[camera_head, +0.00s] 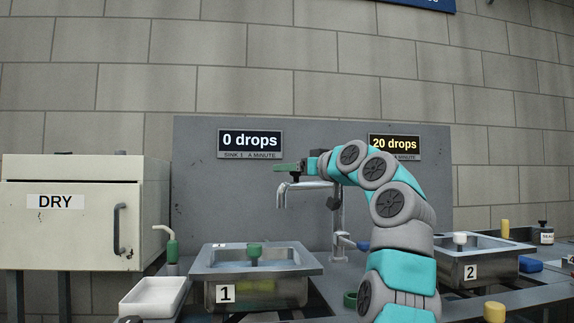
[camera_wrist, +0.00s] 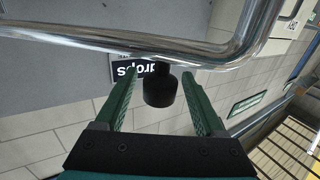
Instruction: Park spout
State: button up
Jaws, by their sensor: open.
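In the wrist view the spout (camera_wrist: 170,57) crosses the top of the picture as a shiny bent pipe. A black knob (camera_wrist: 160,90) hangs at the spout, between my fingers. My gripper (camera_head: 290,167) is at the top of the spout. In the wrist view my gripper (camera_wrist: 158,105) is open, with one green finger on each side of the knob and gaps visible on both sides.
The sign above sink 1 (camera_head: 250,142) reads 0 drops, and the sign by sink 2 (camera_head: 395,145) reads 20 drops. Sink 2 (camera_head: 505,268) is at the right. A DRY cabinet (camera_head: 80,235) and a white tray (camera_head: 152,298) are at the left. A grey back panel (camera_head: 195,200) stands behind.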

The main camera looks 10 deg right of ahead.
jog(key=shift+x, duration=0.95)
grip_shut()
dwell(0.7)
